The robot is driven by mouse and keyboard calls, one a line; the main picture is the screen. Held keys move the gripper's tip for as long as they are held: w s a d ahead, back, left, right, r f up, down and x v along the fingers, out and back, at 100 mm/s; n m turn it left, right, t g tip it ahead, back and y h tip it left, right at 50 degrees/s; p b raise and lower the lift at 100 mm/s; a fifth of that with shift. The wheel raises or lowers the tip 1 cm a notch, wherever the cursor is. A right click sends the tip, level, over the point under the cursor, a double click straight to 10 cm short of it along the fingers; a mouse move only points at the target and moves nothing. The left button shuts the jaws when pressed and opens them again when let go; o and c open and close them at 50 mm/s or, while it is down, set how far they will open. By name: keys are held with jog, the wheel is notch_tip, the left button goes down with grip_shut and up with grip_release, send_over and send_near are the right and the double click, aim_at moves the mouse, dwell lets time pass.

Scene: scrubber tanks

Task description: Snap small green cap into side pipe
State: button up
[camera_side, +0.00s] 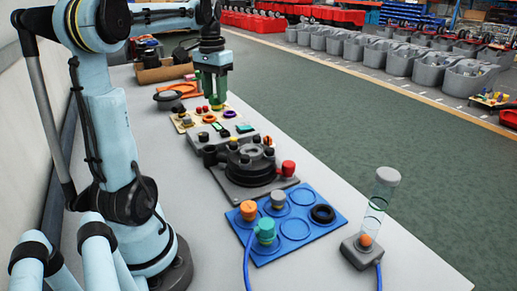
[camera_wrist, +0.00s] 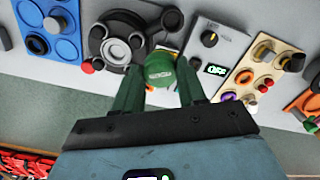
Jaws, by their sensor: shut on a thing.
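My gripper (camera_wrist: 160,82) has green fingers and is shut on a small green cap (camera_wrist: 160,66) with faint pale marking, seen between the fingertips in the wrist view. In the side view my gripper (camera_side: 216,104) hangs fingers down above the far part of the bench, near the beige tray. There I cannot tell the cap from the green fingers. A dark round tank fitting (camera_side: 252,160) sits on a grey base, nearer the side camera than the gripper; it also shows in the wrist view (camera_wrist: 117,42). I cannot clearly make out which opening is the side pipe.
A grey control box (camera_side: 205,140) with a lit display stands by the fitting. The beige tray (camera_side: 181,124) holds several small caps and rings. A blue tray (camera_side: 300,246) holds knobs and a black ring. A clear tube (camera_side: 376,205) stands at the near right.

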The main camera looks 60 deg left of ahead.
jog(key=shift+n, duration=0.3)
jog(key=shift+s+a+f, duration=0.3)
jog(key=shift+s+f, duration=0.1)
jog(key=shift+f, duration=1.45)
jog(key=shift+s+a+f, duration=0.35)
jog(key=shift+s+f, duration=0.1)
jog(key=shift+f, duration=1.35)
jog(key=shift+s+a+f, duration=0.3)
jog(key=shift+s+f, duration=0.1)
jog(key=shift+f, duration=1.45)
jog(key=shift+f, duration=1.85)
grip_shut()
jog(key=o, duration=1.8)
grip_release()
